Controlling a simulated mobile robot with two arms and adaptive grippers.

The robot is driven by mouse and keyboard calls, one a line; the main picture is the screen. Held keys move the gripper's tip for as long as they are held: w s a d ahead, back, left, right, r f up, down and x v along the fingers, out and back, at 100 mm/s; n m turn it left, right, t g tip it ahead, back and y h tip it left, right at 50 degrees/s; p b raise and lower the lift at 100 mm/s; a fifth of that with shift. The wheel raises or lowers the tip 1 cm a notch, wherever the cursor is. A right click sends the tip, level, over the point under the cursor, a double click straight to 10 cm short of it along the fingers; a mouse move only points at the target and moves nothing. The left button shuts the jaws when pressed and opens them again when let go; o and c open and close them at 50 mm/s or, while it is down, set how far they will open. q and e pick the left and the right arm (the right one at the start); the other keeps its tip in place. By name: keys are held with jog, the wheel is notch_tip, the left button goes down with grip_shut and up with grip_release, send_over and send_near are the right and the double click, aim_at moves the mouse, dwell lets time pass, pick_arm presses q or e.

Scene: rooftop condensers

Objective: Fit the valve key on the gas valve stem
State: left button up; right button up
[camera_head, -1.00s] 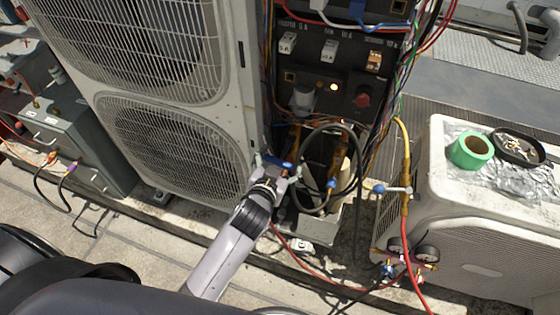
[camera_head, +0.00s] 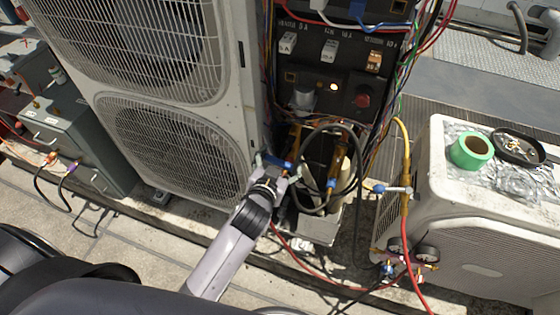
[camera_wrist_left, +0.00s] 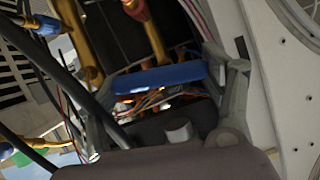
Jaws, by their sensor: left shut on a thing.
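My left gripper (camera_head: 274,174) is in front of the open service bay of the tall condenser, beside its lower right corner. It is shut on a blue bar-shaped piece (camera_head: 273,160), which looks like the valve key's handle. In the left wrist view the blue piece (camera_wrist_left: 160,78) lies across between the two fingers (camera_wrist_left: 168,100). Copper-coloured pipes and fittings (camera_head: 294,143) stand just behind the gripper, and one fitting with a blue part (camera_head: 331,183) is to its right. I cannot tell which is the gas valve stem, or whether the key touches it. My right gripper is not in view.
The tall white condenser (camera_head: 245,120) is close on the gripper's left. A black hose loop (camera_head: 357,165) and loose wires (camera_head: 385,120) hang to its right. A gauge set (camera_head: 412,253) with red and yellow hoses is by the low white unit (camera_head: 480,245).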

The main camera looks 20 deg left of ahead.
pick_arm(q)
jog(key=shift+s, duration=0.15)
jog(key=shift+s+f, duration=0.1)
jog(key=shift+s, duration=0.75)
jog(key=shift+s+p, duration=0.1)
jog(key=shift+p, duration=0.2)
jog(key=shift+s, duration=0.3)
jog(key=shift+s+a+p, duration=0.1)
jog(key=shift+s+p, duration=0.4)
jog(key=shift+s, duration=1.5)
